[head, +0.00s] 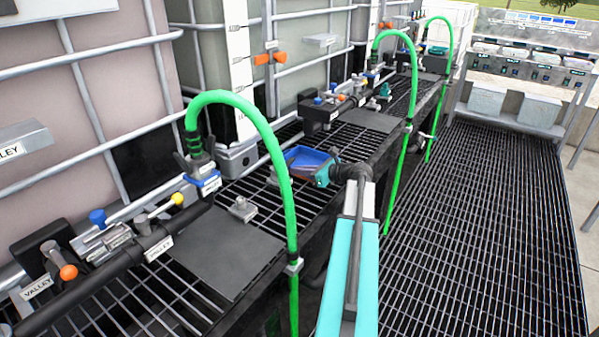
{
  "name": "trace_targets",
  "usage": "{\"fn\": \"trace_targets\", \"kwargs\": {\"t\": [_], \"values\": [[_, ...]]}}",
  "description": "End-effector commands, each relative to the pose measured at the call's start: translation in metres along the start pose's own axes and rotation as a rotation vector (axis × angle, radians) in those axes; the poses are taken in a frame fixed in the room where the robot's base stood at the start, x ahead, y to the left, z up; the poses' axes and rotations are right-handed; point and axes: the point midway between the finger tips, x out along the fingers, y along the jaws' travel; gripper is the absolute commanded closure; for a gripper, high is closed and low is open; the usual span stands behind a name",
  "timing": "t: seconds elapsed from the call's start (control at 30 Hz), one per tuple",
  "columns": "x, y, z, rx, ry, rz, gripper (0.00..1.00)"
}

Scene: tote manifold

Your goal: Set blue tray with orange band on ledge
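A blue tray (305,154) with an orange-red edge lies in the middle of the head view, over the grated ledge (283,200) in front of the large caged tanks. My arm reaches up from the bottom, and my teal gripper (321,174) is at the tray's right, near edge. The gripper overlaps that edge in the picture. Its fingertips are too small and covered to show whether they are closed on the tray. I cannot tell whether the tray rests on the grating or is held just above it.
A green hose (277,160) arches left of my arm, and another (408,110) stands to its right. Black pipes with valves (100,238) run along the tanks. A flat dark plate (215,250) lies left of the tray. The grated walkway (470,220) at right is clear.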

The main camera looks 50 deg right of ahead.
Motion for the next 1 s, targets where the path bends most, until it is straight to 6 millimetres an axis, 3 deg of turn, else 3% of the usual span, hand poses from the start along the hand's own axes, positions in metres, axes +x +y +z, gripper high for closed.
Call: {"fn": "trace_targets", "kwargs": {"t": [0.23,0.37,0.8,1.0], "values": [[0.0,-0.001,-0.003,0.0,-0.001,-0.002,1.0],[0.0,-0.001,-0.003,0.0,0.0,-0.002,0.78],[-0.002,-0.002,0.0,0.0,0.0,-0.003,0.78],[-0.021,-0.002,0.0,0.001,0.0,-0.006,0.78]]}}
